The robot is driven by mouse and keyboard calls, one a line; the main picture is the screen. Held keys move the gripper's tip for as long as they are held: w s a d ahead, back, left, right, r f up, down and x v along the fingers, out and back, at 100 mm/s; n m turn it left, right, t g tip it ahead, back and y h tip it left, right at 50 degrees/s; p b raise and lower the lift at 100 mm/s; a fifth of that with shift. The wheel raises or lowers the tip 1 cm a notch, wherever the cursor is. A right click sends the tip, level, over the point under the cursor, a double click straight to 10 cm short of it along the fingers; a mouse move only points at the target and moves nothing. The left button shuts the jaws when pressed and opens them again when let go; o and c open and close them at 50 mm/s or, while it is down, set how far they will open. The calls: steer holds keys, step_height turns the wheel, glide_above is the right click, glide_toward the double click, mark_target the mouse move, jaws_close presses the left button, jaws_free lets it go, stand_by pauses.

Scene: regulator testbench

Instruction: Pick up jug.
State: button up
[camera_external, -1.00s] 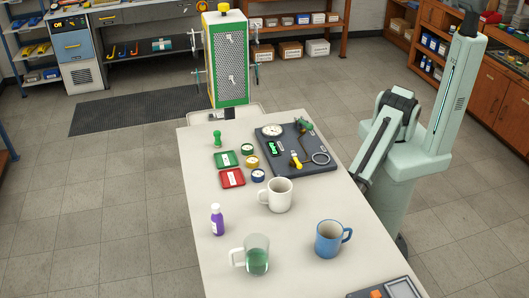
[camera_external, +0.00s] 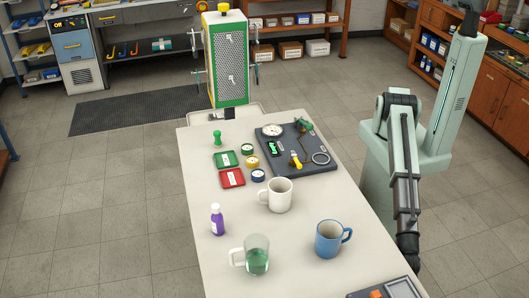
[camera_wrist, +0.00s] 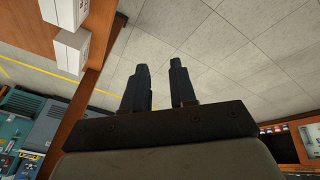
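A see-through, green-tinted vessel with a white handle on its left (camera_external: 256,256) stands upright near the table's front; it looks most like the jug. A white mug (camera_external: 278,196) stands behind it, and a blue mug (camera_external: 329,240) stands to its right. My arm hangs down beyond the table's right edge, its dark end low and clear of all the vessels. In the wrist view my gripper (camera_wrist: 160,78) has its two dark fingers apart with nothing between them. None of the vessels shows in the wrist view.
A purple bottle (camera_external: 217,220) stands left of the mugs. Red (camera_external: 232,178) and green trays (camera_external: 227,160) and a dark panel with a gauge (camera_external: 295,150) lie farther back. A grey device (camera_external: 392,289) sits at the front right corner. The table's front left is clear.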

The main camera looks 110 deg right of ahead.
steer(key=s+a+r+m+t+y, duration=0.1)
steer(key=s+a+r+y, duration=0.15)
steer(key=a+r, duration=2)
steer(key=w+r+m+t+y, duration=0.15)
steer(key=w+r+m, duration=0.55)
steer(key=w+r, duration=1)
steer(key=w+d+r+m+y, duration=0.1)
steer(key=w+d+r+m, duration=0.45)
steer(key=w, duration=0.55)
steer(key=n, duration=0.3)
glide_toward(231, 251)
steer(key=d, duration=0.4)
steer(key=shift+m, duration=0.35)
steer(key=shift+s+x, duration=0.15)
steer(key=shift+x, duration=2.05)
steer(key=shift+s+x, duration=0.15)
steer(key=shift+x, duration=2)
steer(key=shift+s+x, duration=0.15)
steer(key=shift+x, duration=2.05)
steer(key=shift+f, duration=0.1)
